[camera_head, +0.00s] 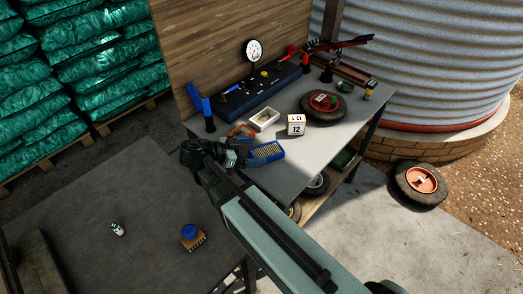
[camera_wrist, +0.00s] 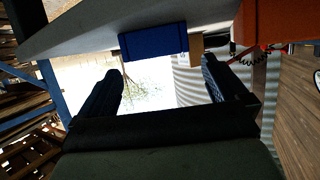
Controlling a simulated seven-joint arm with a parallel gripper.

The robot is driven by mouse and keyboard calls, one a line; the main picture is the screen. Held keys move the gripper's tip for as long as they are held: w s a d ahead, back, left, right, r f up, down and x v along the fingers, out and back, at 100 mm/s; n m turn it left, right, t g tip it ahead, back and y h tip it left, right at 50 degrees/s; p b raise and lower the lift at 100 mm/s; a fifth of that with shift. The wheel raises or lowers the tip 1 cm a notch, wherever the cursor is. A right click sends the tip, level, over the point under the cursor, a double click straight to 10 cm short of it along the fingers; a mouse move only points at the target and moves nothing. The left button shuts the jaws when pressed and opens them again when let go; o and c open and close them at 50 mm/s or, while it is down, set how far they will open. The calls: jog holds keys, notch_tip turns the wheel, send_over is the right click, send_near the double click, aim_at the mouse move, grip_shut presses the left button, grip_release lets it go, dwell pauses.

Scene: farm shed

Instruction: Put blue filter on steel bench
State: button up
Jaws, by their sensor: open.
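The blue filter (camera_head: 266,153), a blue frame with a pale yellow ribbed face, rests near the front edge of a light grey workbench (camera_head: 300,165). In the wrist view, the blue filter (camera_wrist: 153,42) shows as a plain blue block beyond my fingertips. My gripper (camera_head: 216,152) is just left of it in the head view. In the wrist view, my gripper (camera_wrist: 162,70) is open and empty, its fingers apart on either side of the filter's line. A dark grey bench top (camera_head: 135,215) fills the lower left; I cannot tell which surface is the steel one.
On the dark top stand a blue knob-like item on a wooden block (camera_head: 190,238) and a small white-green bottle (camera_head: 117,229). Much of the dark top is clear.

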jog(key=shift+v, duration=3.15)
